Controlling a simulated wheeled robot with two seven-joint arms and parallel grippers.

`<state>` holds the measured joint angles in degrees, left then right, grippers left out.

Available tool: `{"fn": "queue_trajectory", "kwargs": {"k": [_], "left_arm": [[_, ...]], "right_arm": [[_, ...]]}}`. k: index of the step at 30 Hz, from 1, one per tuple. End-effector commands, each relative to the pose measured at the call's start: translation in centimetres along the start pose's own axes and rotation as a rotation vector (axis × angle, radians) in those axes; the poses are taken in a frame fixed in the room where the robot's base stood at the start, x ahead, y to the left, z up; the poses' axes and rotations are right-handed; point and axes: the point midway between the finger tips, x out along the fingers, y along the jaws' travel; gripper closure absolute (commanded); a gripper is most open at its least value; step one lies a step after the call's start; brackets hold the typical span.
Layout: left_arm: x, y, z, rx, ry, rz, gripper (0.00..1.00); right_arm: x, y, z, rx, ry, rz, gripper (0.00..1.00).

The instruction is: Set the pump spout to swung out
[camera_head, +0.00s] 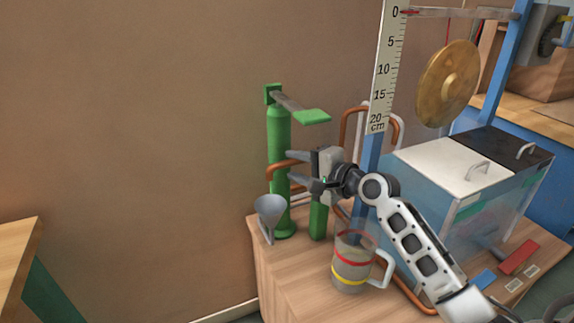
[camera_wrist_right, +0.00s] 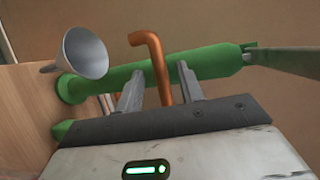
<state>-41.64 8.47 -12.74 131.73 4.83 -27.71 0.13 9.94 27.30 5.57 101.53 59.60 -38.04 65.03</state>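The pump is a green upright cylinder (camera_head: 278,135) on a wooden bench, with a grey lever and green handle (camera_head: 312,116) at its top. Its copper spout (camera_head: 284,163) sticks out from the upper body. In the right wrist view the bent copper spout (camera_wrist_right: 157,62) shows between my fingers, in front of the green pump body (camera_wrist_right: 215,61). My right gripper (camera_head: 290,170) is open beside the pump, its two fingers (camera_wrist_right: 159,78) on either side of the spout with a visible gap. Whether either finger touches it I cannot tell. My left gripper is not in view.
A grey funnel (camera_head: 270,212) stands close to the pump's left. A clear mug with red and yellow bands (camera_head: 352,268) is below my right arm. A blue post, a ruler (camera_head: 386,70), a gong (camera_head: 447,84) and a lidded tank (camera_head: 440,165) stand to the right.

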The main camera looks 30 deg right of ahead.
Motion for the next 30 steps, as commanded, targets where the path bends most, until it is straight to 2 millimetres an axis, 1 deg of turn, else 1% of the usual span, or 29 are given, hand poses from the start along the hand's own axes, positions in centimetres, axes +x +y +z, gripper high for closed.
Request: {"fn": "queue_trajectory", "kwargs": {"k": [1, 3, 6, 10, 17, 18, 20, 21, 22, 27, 30], "left_arm": [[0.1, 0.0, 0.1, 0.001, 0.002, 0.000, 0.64], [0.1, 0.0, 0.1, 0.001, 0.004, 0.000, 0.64], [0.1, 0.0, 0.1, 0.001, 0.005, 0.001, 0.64], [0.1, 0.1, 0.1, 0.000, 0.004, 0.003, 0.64], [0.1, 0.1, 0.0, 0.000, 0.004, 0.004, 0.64], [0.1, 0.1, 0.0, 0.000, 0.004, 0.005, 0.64], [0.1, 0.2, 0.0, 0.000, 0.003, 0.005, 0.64], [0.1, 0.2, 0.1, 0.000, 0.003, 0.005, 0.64], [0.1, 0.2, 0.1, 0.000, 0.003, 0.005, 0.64], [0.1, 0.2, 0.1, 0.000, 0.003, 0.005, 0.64], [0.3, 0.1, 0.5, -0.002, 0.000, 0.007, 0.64]], "right_arm": [[0.9, -0.1, 0.0, -0.001, 0.000, -0.003, 0.62], [1.9, 0.0, 0.0, 0.000, 0.000, -0.003, 0.62], [2.7, 0.0, 0.0, -0.001, 0.000, -0.002, 0.62], [3.3, 0.0, 0.0, -0.002, 0.000, 0.000, 0.62], [3.3, 0.0, 0.0, -0.002, 0.000, 0.000, 0.62], [3.3, 0.0, 0.0, -0.002, 0.000, 0.000, 0.65], [3.3, 0.0, 0.0, -0.002, 0.000, 0.000, 0.82], [3.3, 0.0, 0.0, -0.002, 0.000, 0.000, 0.93], [3.3, 0.0, 0.0, -0.002, 0.000, 0.000, 1.00], [3.3, 0.0, 0.0, -0.002, 0.000, 0.000, 1.00], [3.3, 0.1, -0.4, -0.002, -0.004, 0.000, 1.00]]}}
